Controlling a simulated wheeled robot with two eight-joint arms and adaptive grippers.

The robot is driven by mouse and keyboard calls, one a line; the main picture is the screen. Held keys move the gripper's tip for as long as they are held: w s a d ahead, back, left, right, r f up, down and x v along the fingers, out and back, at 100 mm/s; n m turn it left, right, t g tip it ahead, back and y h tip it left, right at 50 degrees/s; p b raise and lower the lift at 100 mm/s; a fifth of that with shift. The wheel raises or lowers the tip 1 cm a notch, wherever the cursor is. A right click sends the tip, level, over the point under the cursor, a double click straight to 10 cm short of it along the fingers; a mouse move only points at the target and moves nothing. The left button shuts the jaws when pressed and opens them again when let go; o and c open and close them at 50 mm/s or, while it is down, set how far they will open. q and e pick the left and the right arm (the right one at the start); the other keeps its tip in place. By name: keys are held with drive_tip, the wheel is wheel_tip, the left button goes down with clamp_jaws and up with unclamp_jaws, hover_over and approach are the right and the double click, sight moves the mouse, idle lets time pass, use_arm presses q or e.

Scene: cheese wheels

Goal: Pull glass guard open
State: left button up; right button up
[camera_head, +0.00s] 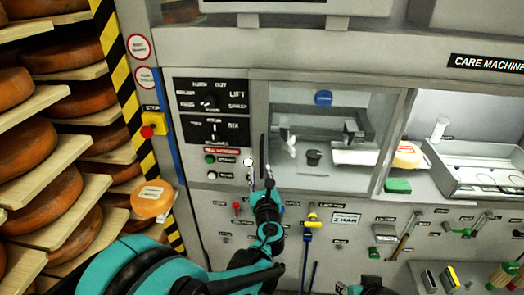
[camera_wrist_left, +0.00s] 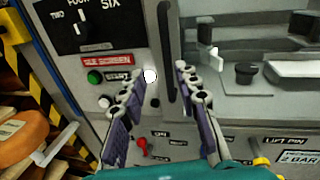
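The glass guard (camera_head: 335,105) is a clear pane over the machine's middle bay, and it looks closed. Its dark vertical handle (camera_wrist_left: 165,60) runs along the left edge of the bay; it also shows in the head view (camera_head: 263,150). My left gripper (camera_head: 258,176) is in front of the panel at the handle's lower part. In the left wrist view its two fingers (camera_wrist_left: 158,88) are apart, with the handle showing between and beyond them. I cannot tell whether they touch it. My right gripper is not clearly seen; only a dark and teal piece shows at the bottom edge.
A control panel (camera_head: 211,110) with knobs and buttons is left of the handle. A red stop button (camera_head: 147,131) is further left, beside shelves of cheese wheels (camera_head: 45,203). Hanging tools, including a yellow-handled one (camera_head: 311,219), are below the bay. An open bay with a metal tray (camera_head: 470,165) is at right.

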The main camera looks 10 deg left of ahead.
sight(262, 159)
use_arm(q)
drive_tip(key=shift+m, duration=0.6)
drive_tip(key=x, duration=0.5)
drive_tip(key=d+b+x, duration=0.1)
drive_tip(key=x, duration=0.2)
drive_tip(key=shift+w+r, duration=0.15)
clamp_jaws()
drive_tip(key=shift+d, duration=0.1)
